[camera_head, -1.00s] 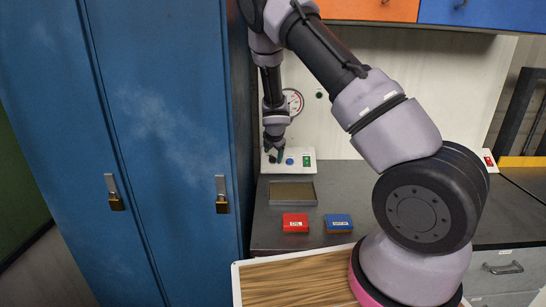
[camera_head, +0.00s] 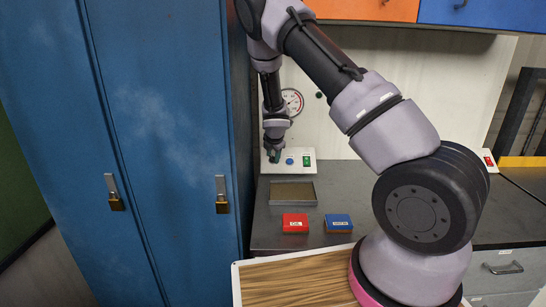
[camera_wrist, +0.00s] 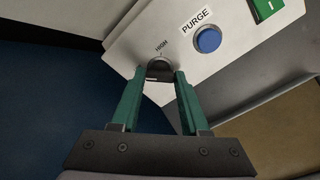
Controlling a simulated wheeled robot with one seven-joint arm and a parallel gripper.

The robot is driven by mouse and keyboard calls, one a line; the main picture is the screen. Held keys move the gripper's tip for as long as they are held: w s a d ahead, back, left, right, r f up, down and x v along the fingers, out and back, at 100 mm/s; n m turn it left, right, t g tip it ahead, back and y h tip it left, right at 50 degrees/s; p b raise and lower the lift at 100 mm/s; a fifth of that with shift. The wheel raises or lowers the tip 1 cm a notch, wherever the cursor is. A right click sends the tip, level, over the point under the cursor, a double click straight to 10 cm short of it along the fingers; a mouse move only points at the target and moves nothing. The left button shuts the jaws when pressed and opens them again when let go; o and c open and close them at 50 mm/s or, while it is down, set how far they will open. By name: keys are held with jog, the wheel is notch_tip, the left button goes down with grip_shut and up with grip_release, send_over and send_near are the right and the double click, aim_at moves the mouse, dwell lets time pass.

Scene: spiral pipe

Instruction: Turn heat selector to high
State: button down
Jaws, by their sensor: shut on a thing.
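The heat selector (camera_wrist: 159,69) is a dark round knob on a light grey control panel (camera_wrist: 230,50), just below the "HIGH" label in the wrist view. My gripper (camera_wrist: 161,78) has its two green fingers on either side of the knob and is shut on it. In the head view my gripper (camera_head: 273,156) is at the left end of the control panel (camera_head: 308,154) by the wall, and it hides the knob there.
A blue button (camera_wrist: 208,39) labelled PURGE and a green switch (camera_wrist: 267,7) sit right of the knob. A gauge (camera_head: 293,101) is above the panel. A tray (camera_head: 293,194), a red box (camera_head: 295,223) and a blue box (camera_head: 338,223) lie on the counter. A blue locker (camera_head: 165,130) stands close on the left.

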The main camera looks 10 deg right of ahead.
jog(key=shift+m, duration=0.3)
jog(key=m, duration=0.3)
jog(key=shift+m, duration=0.4)
jog(key=m, duration=0.4)
jog(key=shift+t, duration=0.3)
jog(key=m, duration=0.5)
jog(key=shift+s, duration=0.1)
jog(key=shift+m+t, duration=0.3)
jog(key=shift+m, duration=1.7)
jog(key=shift+c, duration=2)
grip_release()
